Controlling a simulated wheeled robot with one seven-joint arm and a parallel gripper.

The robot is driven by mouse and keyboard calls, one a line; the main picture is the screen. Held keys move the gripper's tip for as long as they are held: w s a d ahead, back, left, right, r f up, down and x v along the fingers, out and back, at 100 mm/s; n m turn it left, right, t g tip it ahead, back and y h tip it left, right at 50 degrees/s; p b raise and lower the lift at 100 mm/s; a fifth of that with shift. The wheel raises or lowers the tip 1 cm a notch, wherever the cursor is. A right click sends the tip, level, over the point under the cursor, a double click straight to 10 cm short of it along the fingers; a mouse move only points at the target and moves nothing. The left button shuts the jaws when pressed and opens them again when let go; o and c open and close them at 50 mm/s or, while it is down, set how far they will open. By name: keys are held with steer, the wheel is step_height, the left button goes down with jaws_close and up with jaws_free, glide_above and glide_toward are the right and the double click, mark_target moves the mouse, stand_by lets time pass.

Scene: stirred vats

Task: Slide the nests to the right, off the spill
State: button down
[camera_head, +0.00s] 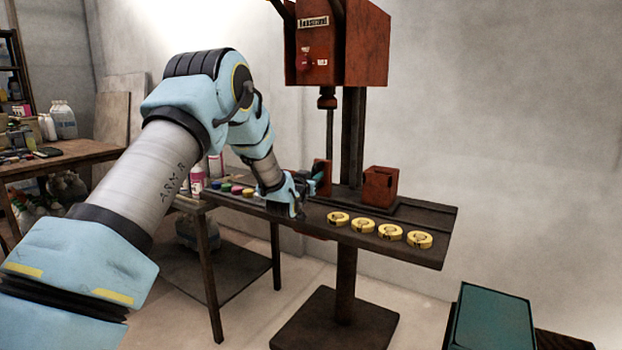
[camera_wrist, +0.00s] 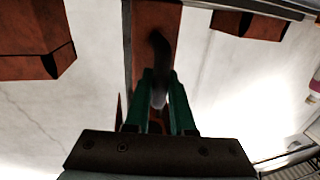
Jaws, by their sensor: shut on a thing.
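Several yellow round pieces (camera_head: 390,231) with dark marks stand in a row along the front of the dark bench (camera_head: 425,250); I cannot tell if these are the nests. My gripper (camera_head: 316,181) is at the left of that row, beside a small red block (camera_head: 323,165). In the wrist view my gripper's green fingers (camera_wrist: 160,85) are shut on a dark curved handle (camera_wrist: 160,48) in front of a red-brown surface (camera_wrist: 140,30). The arm hides part of the bench. I cannot make out a spill.
A red machine head (camera_head: 345,45) with a vertical rod (camera_head: 330,135) hangs above the bench. A second red block (camera_head: 380,187) stands behind the yellow pieces. Small coloured pieces (camera_head: 236,189) and bottles (camera_head: 198,180) are left of my gripper. A teal box (camera_head: 490,325) is at lower right.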

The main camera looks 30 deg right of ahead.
steer(key=s+d+b, duration=0.1)
steer(key=s+d, duration=0.1)
steer(key=s, duration=0.3)
steer(key=s+d+b, duration=0.2)
steer(key=s+d, duration=0.1)
steer(key=s, duration=0.2)
steer(key=s+d+b, duration=0.2)
steer(key=s+d, duration=0.1)
steer(key=s, duration=0.2)
steer(key=shift+d, duration=0.15)
steer(key=c, duration=1)
jaws_free()
steer(key=shift+s+d, duration=0.1)
steer(key=shift+s, duration=0.05)
steer(key=shift+o, duration=1.2)
steer(key=b+v, duration=0.1)
steer(key=v, duration=0.9)
steer(key=shift+a, duration=0.4)
